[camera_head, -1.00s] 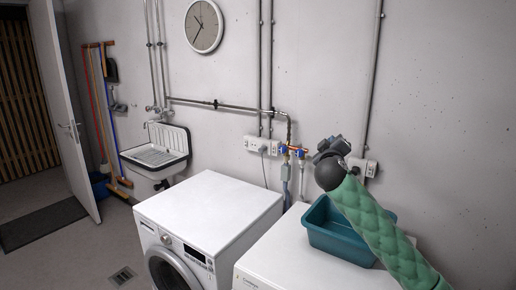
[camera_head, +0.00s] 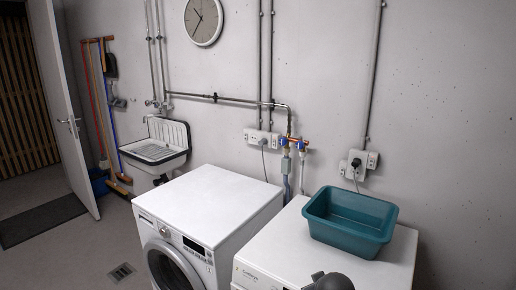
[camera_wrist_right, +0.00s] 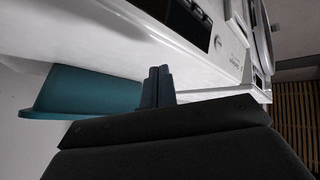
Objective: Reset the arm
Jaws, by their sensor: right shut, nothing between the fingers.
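My right gripper (camera_wrist_right: 158,74) shows in the wrist view with its two dark fingers together and nothing between them. In the head view only a rounded dark grey part of my right arm (camera_head: 329,282) shows at the bottom edge, in front of the right machine; the rest of that arm is out of the frame. My left gripper and arm are not in view.
A teal basin (camera_head: 350,238) stands on the right white frontloader (camera_head: 285,243); it also shows at the left in the wrist view (camera_wrist_right: 85,92). The left frontloader (camera_head: 210,205) has a bare top. A wall sink (camera_head: 155,148) and open door (camera_head: 65,110) are further left.

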